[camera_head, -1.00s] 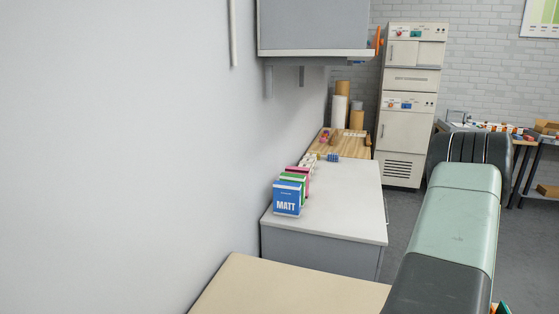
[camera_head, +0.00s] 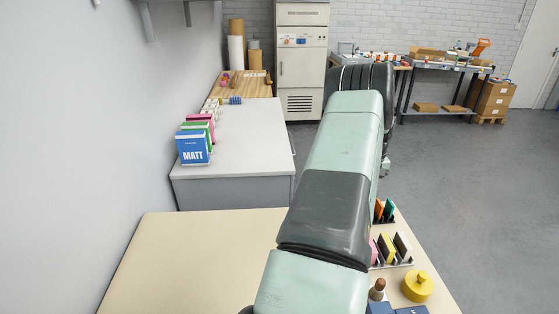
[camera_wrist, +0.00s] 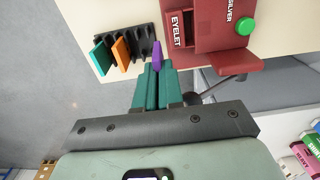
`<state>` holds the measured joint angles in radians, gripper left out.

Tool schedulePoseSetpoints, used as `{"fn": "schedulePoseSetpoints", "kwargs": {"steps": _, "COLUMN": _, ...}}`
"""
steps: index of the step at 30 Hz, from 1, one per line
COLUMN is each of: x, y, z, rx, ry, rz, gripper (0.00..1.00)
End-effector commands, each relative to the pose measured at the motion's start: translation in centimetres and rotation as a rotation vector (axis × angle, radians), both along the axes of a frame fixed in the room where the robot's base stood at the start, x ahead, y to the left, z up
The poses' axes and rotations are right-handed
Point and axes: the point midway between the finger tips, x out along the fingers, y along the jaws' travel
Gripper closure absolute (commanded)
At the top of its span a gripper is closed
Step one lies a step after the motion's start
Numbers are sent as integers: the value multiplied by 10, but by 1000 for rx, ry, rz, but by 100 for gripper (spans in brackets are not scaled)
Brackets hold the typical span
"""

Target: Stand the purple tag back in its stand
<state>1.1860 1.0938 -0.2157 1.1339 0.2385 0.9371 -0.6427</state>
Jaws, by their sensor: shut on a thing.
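The purple tag (camera_wrist: 156,50) shows in the wrist view between the tips of my gripper (camera_wrist: 158,68), whose green fingers are shut on it. A black slotted stand (camera_wrist: 142,36) lies just left of the purple tag. It holds an orange tag (camera_wrist: 121,53) and a teal tag (camera_wrist: 99,57) toward its left end. I cannot tell whether the purple tag touches the stand. In the head view, my arm hides my gripper and the purple tag; a rack with orange (camera_head: 379,208) and teal (camera_head: 389,210) tags shows beside the arm.
In the wrist view, a red unit (camera_wrist: 215,38) marked EYELET, with a green button (camera_wrist: 244,26), stands close right of the gripper. In the head view, another rack (camera_head: 395,262) holds several tags, near a yellow round object (camera_head: 417,286). The beige table (camera_head: 190,250) is bare at left.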

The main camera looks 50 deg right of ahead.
Motion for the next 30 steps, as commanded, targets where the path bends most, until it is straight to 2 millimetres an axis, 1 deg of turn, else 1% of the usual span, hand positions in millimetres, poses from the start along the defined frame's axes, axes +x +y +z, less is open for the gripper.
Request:
{"fn": "schedulePoseSetpoints", "kwargs": {"steps": 1, "x": -7, "y": -9, "z": -2, "rx": -1, "ry": -1, "rz": -2, "gripper": 100}}
{"fn": "schedulePoseSetpoints", "kwargs": {"steps": 3, "x": -12, "y": -16, "z": -3, "rx": 0, "ry": 0, "rz": -1, "gripper": 100}}
{"fn": "schedulePoseSetpoints", "kwargs": {"steps": 6, "x": -17, "y": -22, "z": -5, "rx": 1, "ry": 1, "rz": 0, "gripper": 100}}
{"fn": "schedulePoseSetpoints", "kwargs": {"steps": 11, "x": -17, "y": -22, "z": -16, "rx": 2, "ry": 1, "rz": 1, "gripper": 100}}
{"fn": "schedulePoseSetpoints", "kwargs": {"steps": 21, "x": -17, "y": -22, "z": -49, "rx": 1, "ry": 1, "rz": 2, "gripper": 100}}
{"fn": "schedulePoseSetpoints", "kwargs": {"steps": 25, "x": -17, "y": -22, "z": -57, "rx": -1, "ry": 1, "rz": 1, "gripper": 100}}
{"fn": "schedulePoseSetpoints", "kwargs": {"steps": 30, "x": -17, "y": -22, "z": -60, "rx": 0, "ry": 0, "rz": 1, "gripper": 100}}
